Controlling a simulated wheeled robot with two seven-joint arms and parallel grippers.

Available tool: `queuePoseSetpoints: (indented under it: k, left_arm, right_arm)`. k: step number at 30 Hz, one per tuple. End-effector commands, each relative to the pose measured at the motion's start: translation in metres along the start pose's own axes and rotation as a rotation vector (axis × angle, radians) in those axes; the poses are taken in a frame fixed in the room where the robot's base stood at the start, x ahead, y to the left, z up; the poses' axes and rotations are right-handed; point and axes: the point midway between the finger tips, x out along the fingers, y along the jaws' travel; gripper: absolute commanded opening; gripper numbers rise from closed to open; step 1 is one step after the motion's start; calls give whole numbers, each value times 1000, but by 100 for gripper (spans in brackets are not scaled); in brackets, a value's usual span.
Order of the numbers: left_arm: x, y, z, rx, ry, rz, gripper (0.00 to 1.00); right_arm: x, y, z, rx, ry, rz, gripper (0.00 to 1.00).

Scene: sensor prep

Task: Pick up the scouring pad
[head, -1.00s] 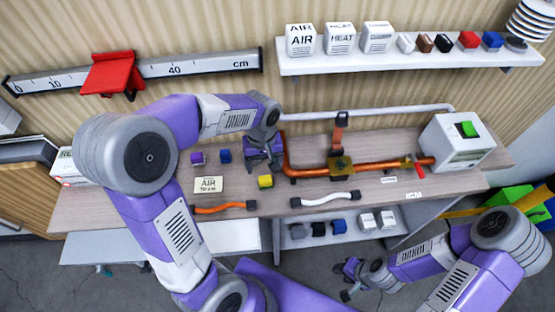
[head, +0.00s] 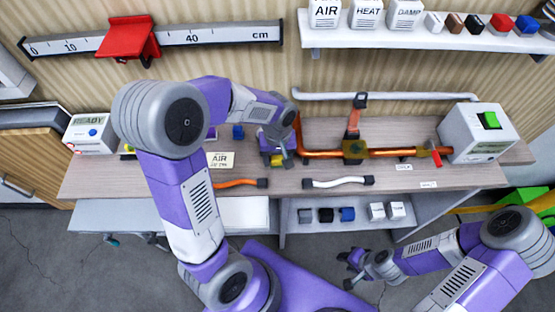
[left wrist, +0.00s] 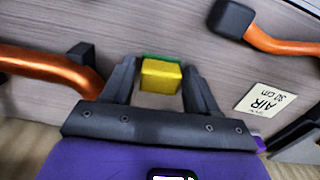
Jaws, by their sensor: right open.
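The scouring pad is a small block, yellow with a green layer. It sits on the workbench at the middle, partly hidden by my left gripper in the head view (head: 277,160). In the left wrist view the pad (left wrist: 161,75) shows between the fingertips, yellow face toward the camera and green edge behind. My left gripper (left wrist: 160,82) is open, one finger on each side of the pad, with little gap. In the head view my left gripper (head: 278,152) is over the pad. My right gripper (head: 350,270) is open and empty, low in front of the bench.
A copper pipe (head: 322,154) with a valve runs right of the pad. An orange hose (head: 238,183), a white hose (head: 338,182) and an AIR card (head: 221,160) lie nearby. A blue block (head: 238,131) stands behind. A white box (head: 478,132) with a green switch is at right.

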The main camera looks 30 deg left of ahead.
Motion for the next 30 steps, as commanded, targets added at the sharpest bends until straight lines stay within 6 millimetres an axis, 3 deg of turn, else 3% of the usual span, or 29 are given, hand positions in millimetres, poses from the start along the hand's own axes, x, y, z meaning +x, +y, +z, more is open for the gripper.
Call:
queuePoseSetpoints:
  k: [1,8,17,30]
  left_arm:
    - [0,0,0,0,0,0,51]
    - [0,0,0,0,0,0,17]
    - [-9,1,-1,0,3,3,17]
    - [-89,1,0,0,3,3,17]
  right_arm:
    - [0,0,0,0,0,0,43]
    - [0,0,0,0,0,0,43]
    - [-3,-1,0,0,0,0,43]
    - [-27,-10,1,0,0,0,43]
